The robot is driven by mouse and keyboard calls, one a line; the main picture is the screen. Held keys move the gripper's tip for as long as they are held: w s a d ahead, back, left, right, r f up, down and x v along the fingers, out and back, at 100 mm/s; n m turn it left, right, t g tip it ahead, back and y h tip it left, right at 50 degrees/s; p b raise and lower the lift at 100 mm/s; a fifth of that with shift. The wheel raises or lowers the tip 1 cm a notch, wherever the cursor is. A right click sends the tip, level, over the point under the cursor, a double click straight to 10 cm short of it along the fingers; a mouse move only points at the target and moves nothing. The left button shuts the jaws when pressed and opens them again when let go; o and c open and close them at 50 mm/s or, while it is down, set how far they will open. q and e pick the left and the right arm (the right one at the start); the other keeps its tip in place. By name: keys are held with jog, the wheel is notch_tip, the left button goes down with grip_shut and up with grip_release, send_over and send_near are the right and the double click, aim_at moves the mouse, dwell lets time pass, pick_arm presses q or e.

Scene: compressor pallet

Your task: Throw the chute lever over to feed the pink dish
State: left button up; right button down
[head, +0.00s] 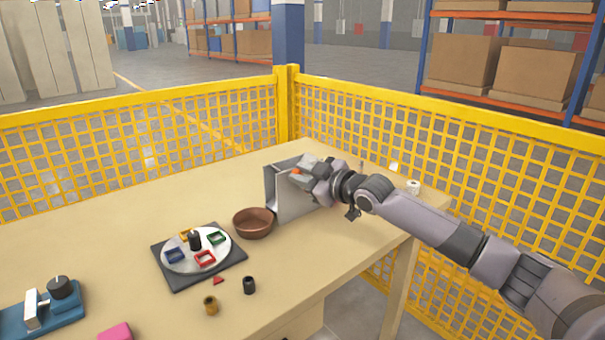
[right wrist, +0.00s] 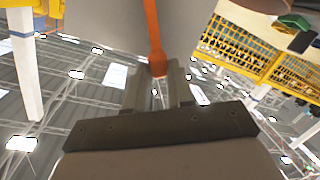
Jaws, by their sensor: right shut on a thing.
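The grey chute (head: 283,192) stands upright on the far right part of the table. The orange lever (right wrist: 152,25) shows in the right wrist view, and a bit of orange shows at the chute's top in the head view. My right gripper (right wrist: 157,78) is shut on the lever near its rounded end. In the head view the right gripper (head: 303,174) is at the top of the chute and hides part of it. A brown bowl (head: 253,222) stands left of the chute. My left gripper is not in view.
A dark board with a white disc (head: 186,262) and coloured frames lies left of the bowl. Small dark and brass pieces, a blue fixture (head: 45,315) and a pink item (head: 115,332) are nearer. Yellow mesh fencing (head: 420,135) stands behind the table.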

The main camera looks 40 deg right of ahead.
jog(key=shift+f, duration=0.1)
jog(key=c, duration=1)
grip_release()
jog(key=shift+v, duration=3.6)
